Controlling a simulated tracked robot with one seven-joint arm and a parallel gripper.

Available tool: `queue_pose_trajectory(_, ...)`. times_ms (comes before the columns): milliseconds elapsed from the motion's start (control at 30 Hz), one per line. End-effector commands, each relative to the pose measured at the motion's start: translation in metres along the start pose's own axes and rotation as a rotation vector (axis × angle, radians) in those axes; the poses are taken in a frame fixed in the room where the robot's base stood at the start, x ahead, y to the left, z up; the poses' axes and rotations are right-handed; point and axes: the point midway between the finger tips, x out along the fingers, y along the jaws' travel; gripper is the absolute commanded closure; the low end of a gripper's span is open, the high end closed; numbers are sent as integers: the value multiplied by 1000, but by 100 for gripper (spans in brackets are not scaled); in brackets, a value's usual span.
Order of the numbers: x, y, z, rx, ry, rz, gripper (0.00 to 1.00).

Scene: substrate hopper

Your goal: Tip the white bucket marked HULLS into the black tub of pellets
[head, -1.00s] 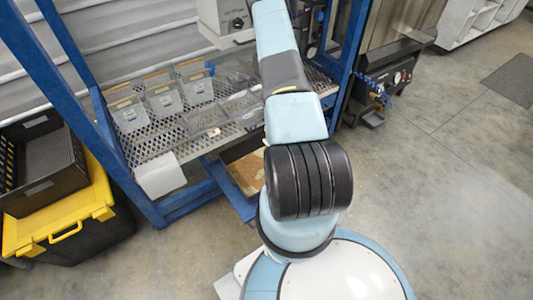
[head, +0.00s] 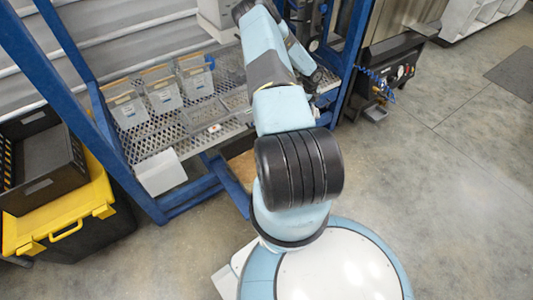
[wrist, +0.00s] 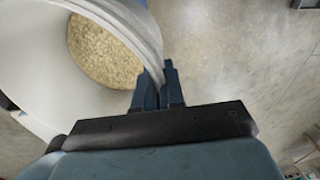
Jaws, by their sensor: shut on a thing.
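The white bucket (wrist: 30,75) fills the upper left of the wrist view, with its open mouth toward the camera. Tan granular material (wrist: 105,52) lies deep inside it. My gripper (wrist: 160,88) is shut on the bucket's rim at the right side of the mouth. The HULLS marking is not visible. In the head view my arm hides the bucket and the gripper. I cannot make out a black tub of pellets in either view.
A blue-framed rack with a perforated shelf (head: 155,140) holds several clear bins (head: 162,92). A black crate (head: 40,185) sits on a yellow-lidded tote (head: 75,225) at left. A tan patch (head: 242,166) shows low beside my arm. Grey floor (head: 440,190) at right is clear.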

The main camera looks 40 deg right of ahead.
Motion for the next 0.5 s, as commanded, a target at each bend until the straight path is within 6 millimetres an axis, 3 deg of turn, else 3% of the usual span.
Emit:
queue_pose_trajectory(300,-40,-2,0,1,21,-198,100)
queue_pose_trajectory(500,-54,4,1,4,30,-316,100)
